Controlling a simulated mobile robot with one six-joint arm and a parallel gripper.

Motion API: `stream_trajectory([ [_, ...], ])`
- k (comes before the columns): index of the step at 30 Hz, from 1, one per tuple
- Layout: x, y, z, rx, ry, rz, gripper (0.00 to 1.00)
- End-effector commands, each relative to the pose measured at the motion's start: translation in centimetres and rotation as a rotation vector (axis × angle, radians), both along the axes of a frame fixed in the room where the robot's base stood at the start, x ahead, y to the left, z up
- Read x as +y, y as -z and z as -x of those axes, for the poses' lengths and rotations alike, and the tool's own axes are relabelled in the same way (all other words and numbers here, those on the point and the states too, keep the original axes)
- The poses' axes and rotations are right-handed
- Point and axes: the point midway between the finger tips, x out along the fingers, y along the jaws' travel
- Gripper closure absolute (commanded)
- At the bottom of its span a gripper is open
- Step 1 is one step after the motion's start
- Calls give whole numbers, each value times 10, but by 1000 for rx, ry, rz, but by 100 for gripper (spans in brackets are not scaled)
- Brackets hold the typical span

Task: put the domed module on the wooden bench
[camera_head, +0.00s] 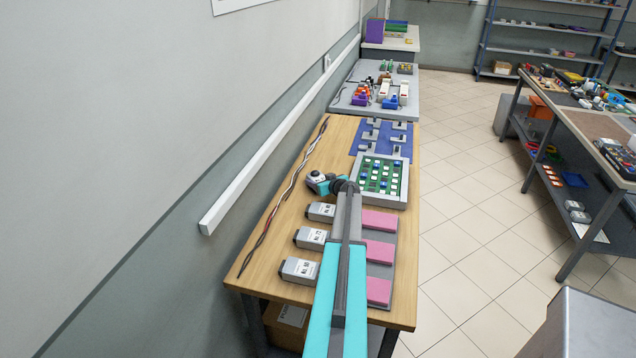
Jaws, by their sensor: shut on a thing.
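The wooden bench (270,240) runs along the wall, in the left half of the view. My arm reaches over it from the bottom of the picture. My gripper (321,182) is at the arm's far end, over the bench's left part, and my wrist covers much of it. It is shut on a small grey thing with a dark rounded top, seemingly the domed module (314,174). The fingers are too small to make out. I cannot tell whether the module touches the bench top.
Grey numbered modules (299,270) and pink pads (379,253) lie on the near bench. A framed green board (402,187) and a blue mat (359,141) with grey brackets lie farther back. Cables (290,190) run along the wall side. Bare wood shows at the left.

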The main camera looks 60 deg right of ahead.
Motion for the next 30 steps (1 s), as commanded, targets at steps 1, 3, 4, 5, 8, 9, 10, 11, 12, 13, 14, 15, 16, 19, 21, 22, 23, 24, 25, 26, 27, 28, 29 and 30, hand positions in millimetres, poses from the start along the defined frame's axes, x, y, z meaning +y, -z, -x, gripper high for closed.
stream_trajectory([
  [1,2,10,1,2,0,-10,84],
  [3,3,11,1,3,0,-10,84],
  [4,3,12,1,3,0,-10,84],
  [5,3,12,1,4,0,-10,84],
  [8,3,13,1,3,-1,-12,84],
  [9,3,14,1,3,-1,-12,84],
  [10,3,14,1,3,-1,-12,84],
  [11,3,14,1,3,-1,-12,84],
  [12,3,15,1,3,-1,-12,84],
  [13,3,15,1,3,-1,-12,84],
  [14,3,15,1,3,-1,-12,84],
  [15,3,16,1,3,-1,-12,84],
  [16,3,16,1,3,-1,-12,84],
  [19,3,15,1,3,-1,-12,84],
  [21,3,16,1,5,-1,-13,39],
  [22,3,16,1,5,-1,-13,34],
  [23,3,16,1,5,-1,-13,28],
  [24,4,16,1,5,-1,-13,28],
  [25,4,16,1,5,-1,-13,28],
  [26,4,16,1,5,-1,-13,28],
  [27,4,16,1,5,-1,-13,28],
  [28,4,16,1,5,-1,-13,28],
  [29,4,16,1,5,-1,-13,28],
  [30,4,16,1,5,-1,-13,28],
])
